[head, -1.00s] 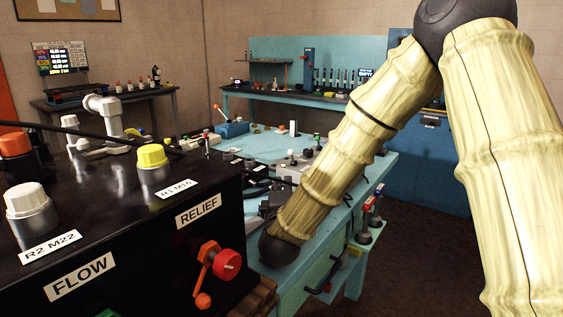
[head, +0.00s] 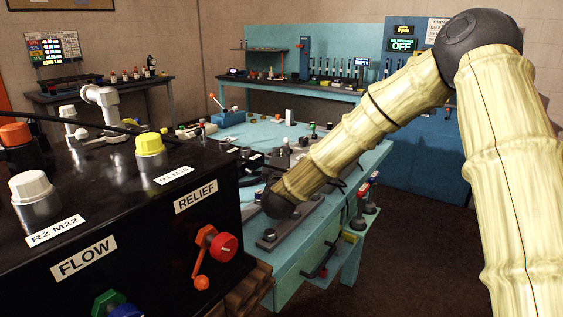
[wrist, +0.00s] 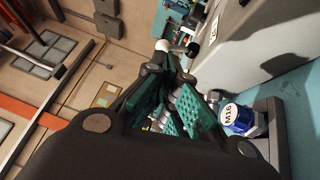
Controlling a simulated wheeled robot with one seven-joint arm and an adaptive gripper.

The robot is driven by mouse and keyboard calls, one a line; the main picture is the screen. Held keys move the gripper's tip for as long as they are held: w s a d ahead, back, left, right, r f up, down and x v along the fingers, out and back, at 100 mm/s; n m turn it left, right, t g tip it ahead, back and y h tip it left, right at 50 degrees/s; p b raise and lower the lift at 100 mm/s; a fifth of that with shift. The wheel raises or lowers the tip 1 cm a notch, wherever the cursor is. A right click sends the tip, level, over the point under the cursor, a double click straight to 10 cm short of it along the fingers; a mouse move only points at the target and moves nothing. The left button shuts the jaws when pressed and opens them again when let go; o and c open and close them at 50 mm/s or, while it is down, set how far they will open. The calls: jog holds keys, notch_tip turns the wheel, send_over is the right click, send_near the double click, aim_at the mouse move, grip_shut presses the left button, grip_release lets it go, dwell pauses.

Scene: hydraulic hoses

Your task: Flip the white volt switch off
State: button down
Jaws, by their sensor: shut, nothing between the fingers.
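In the wrist view, my gripper (wrist: 172,68) is shut and empty, its dark fingers with teal pads drawn together. A round white knob (wrist: 162,45) shows just beyond the fingertips, with a dark ball-like part (wrist: 192,47) beside it. It looks like the white switch. I cannot tell whether the fingertips touch it or which way it is flipped. A white label (wrist: 213,29) sits on the grey housing to the right; its text is too small to read surely. In the head view my gripper is hidden and the switch cannot be made out.
A blue M16 cap (wrist: 233,115) stands right of my fingers. In the head view, a black box (head: 130,215) with capped fittings and a red valve handle (head: 222,247) fills the left. The teal workbench (head: 345,180) holds several parts. Dark floor (head: 430,250) is open at right.

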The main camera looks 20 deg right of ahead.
aim_at(287, 144)
jog(key=shift+x, duration=2.3)
jog(key=shift+r+p, duration=0.15)
jog(key=shift+p, duration=0.6)
jog(key=shift+p, duration=0.55)
